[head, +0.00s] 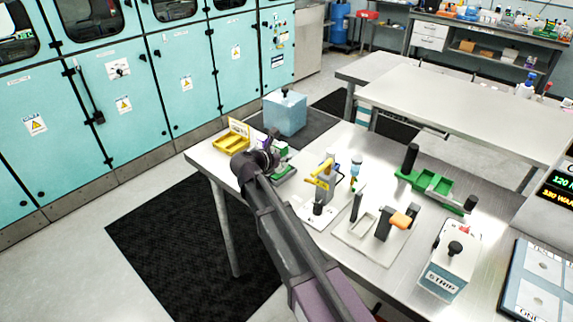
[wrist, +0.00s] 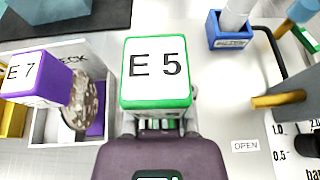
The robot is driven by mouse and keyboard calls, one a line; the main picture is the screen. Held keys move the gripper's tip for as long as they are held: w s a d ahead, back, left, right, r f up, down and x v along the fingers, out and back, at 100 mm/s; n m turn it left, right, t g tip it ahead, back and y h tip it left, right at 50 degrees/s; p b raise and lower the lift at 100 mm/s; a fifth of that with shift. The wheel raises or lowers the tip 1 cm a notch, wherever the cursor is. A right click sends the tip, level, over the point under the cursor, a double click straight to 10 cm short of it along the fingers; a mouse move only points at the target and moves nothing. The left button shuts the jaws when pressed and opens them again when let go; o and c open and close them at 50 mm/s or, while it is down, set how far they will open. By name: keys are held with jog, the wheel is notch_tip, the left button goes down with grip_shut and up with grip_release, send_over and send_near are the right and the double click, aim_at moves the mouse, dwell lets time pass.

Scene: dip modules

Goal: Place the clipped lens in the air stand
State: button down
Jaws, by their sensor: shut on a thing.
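In the wrist view my gripper (wrist: 160,122) is shut on a white block with green edges, marked E 5 (wrist: 157,72); its fingertips are mostly hidden by the block. A purple-edged block marked E 7 (wrist: 38,78) is to the left, with a mottled round disc (wrist: 88,103) beside it, over a pale tray whose label ends in "ECK" (wrist: 97,60). I cannot tell whether a lens is clipped in the E 5 block. In the head view my gripper (head: 262,160) is at the table's left end, with green (head: 285,170) showing beside it. No stand is readably marked "air".
A yellow tray (head: 231,139) and a pale blue cube (head: 285,112) stand behind my gripper.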

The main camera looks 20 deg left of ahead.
jog(key=shift+f+b, duration=0.35)
jog(key=shift+f, duration=0.3)
jog(key=shift+f, duration=0.1)
jog(key=c, duration=0.5)
grip_release()
jog(key=shift+s+a+r, duration=0.1)
jog(key=shift+s+r, duration=0.1)
jog(key=shift+r, duration=0.1)
jog(key=p+v, duration=0.4)
jog(key=v, duration=0.7)
jog(key=shift+s+a+p, duration=0.15)
jog(key=shift+s+p, duration=0.05)
jog(key=shift+p, duration=0.15)
